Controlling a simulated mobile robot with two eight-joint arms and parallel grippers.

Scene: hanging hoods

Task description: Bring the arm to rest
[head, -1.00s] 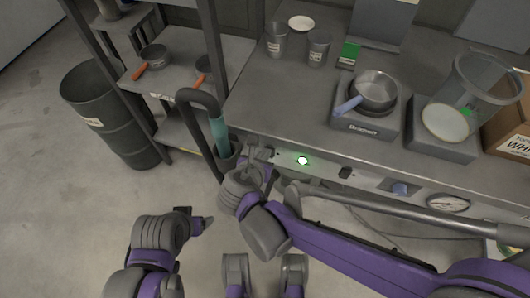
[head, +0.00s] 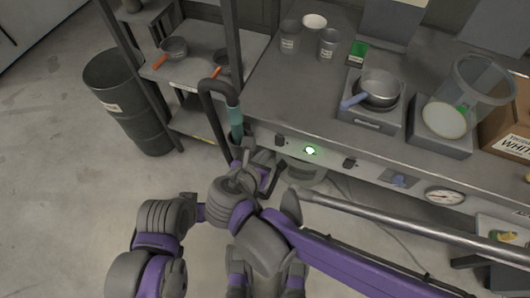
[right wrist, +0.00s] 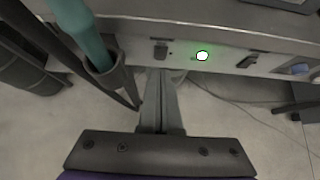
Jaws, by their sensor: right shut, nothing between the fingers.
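My right gripper (head: 246,156) is in front of the bench's front panel, close to the teal-handled tool (head: 236,120). In the right wrist view its two fingers (right wrist: 160,78) are together, with nothing between them. The fingertips show just below the panel, beside the cup-like holder (right wrist: 108,76) of the teal tool. I cannot tell whether they touch anything. My left arm (head: 160,222) is at the lower left; its gripper does not show clearly.
The panel carries a lit green light (head: 310,150), knobs and a gauge (head: 445,195). A pan (head: 379,90) sits on a burner on the bench (head: 285,90). A dark bin (head: 128,105) stands left of the shelf. The floor (head: 60,220) at left is clear.

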